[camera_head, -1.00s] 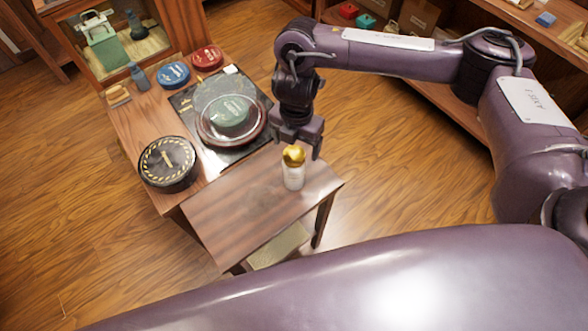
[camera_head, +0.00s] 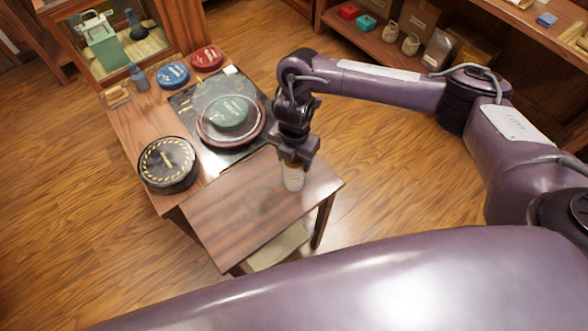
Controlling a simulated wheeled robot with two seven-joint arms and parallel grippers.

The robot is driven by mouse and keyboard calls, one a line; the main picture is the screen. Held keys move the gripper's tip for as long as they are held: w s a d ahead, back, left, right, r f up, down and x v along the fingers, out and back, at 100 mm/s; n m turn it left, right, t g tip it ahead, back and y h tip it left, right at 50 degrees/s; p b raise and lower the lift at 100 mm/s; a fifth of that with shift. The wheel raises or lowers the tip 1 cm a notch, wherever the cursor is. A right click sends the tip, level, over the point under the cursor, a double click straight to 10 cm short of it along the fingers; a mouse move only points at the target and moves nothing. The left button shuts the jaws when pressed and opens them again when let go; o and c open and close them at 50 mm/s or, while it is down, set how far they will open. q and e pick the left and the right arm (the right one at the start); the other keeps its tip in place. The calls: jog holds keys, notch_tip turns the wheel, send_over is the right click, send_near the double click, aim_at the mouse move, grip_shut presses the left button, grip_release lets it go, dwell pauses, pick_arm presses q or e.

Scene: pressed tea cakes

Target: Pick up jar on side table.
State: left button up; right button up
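The jar (camera_head: 293,181) is a small white bottle with a gold lid, upright on the near part of the wooden side table (camera_head: 235,215). My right gripper (camera_head: 294,163) is over its top, its fingers at the lid, which is mostly hidden. I cannot tell whether the fingers are closed on it. The jar's base appears to rest on the table. My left gripper is not in view.
A black tray (camera_head: 180,104) with a glass dome over a green tea cake (camera_head: 229,111) lies just left of my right gripper. A round black tin (camera_head: 168,165), a blue tin (camera_head: 173,75) and a red tin (camera_head: 207,59) stand on the table. Shelves with boxes are at upper right.

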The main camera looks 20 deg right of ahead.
jog(key=c, duration=0.7)
jog(key=shift+c, duration=0.8)
jog(key=shift+r, duration=0.1)
